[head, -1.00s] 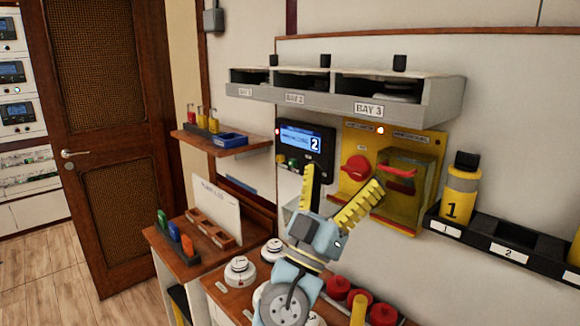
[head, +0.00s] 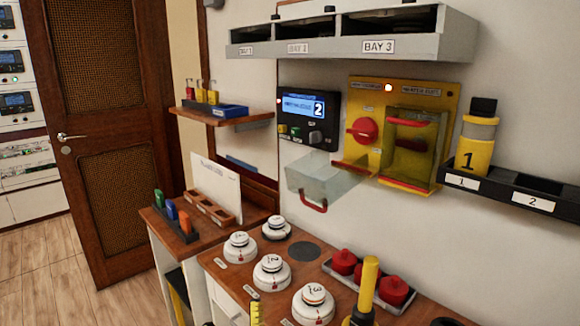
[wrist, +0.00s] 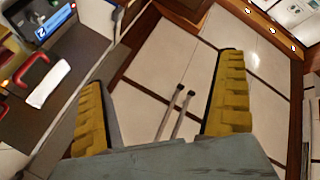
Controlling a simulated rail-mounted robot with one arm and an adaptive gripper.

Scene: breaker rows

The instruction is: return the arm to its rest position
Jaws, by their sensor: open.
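My gripper (wrist: 160,105) is open and empty in the wrist view, its two yellow ridged fingers spread wide with only background between them. In the head view one yellow fingertip (head: 255,311) shows at the bottom edge, low in front of the wooden counter (head: 222,266). The rest of my arm is mostly out of that view. Beyond the fingers in the wrist view are pale cabinet doors (wrist: 150,75) with two long handles.
The display panel (head: 308,107) and yellow switch panel (head: 362,100) are on the wall. A clear box with a red handle (head: 313,207) juts out below.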

